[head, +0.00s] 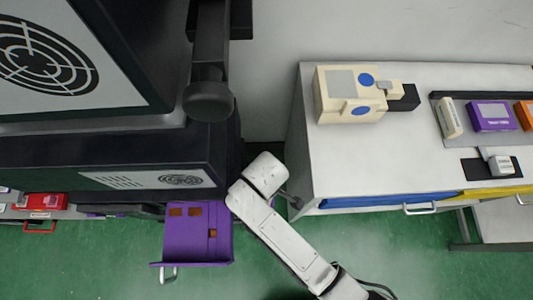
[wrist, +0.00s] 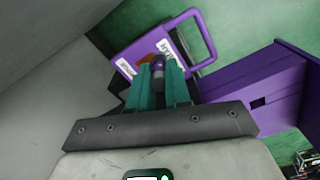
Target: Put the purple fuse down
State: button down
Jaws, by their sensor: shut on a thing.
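My gripper (wrist: 158,82) shows in the wrist view with its teal fingers closed on the purple fuse (wrist: 158,66), a small cylinder with a grey body and a purplish end. The fuse stands out between the fingertips, in front of a purple panel (wrist: 126,66) with white labels and a purple loop handle. An orange-brown patch shows just behind the fingertips. I cannot tell whether the fuse touches the panel. In the head view the gripper and fuse are hidden.
A purple drawer (head: 195,248) with orange-brown slots sticks out below the dark cabinet (head: 110,150). A red unit (head: 40,203) is at the left. The white counter (head: 400,170) at the right holds a cream device (head: 345,95) and a dark tray with blocks. Green floor lies open below.

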jog(key=shift+w+f, duration=0.15)
jog(key=shift+f, duration=0.8)
jog(key=shift+w+f, duration=0.1)
jog(key=shift+f, duration=0.8)
jog(key=shift+d, duration=0.1)
jog(key=shift+f, duration=0.2)
jog(key=c, duration=1.1)
grip_release()
jog(key=shift+r, duration=0.1)
notch_tip(320, 180, up, 12)
jog(key=shift+r, duration=0.15)
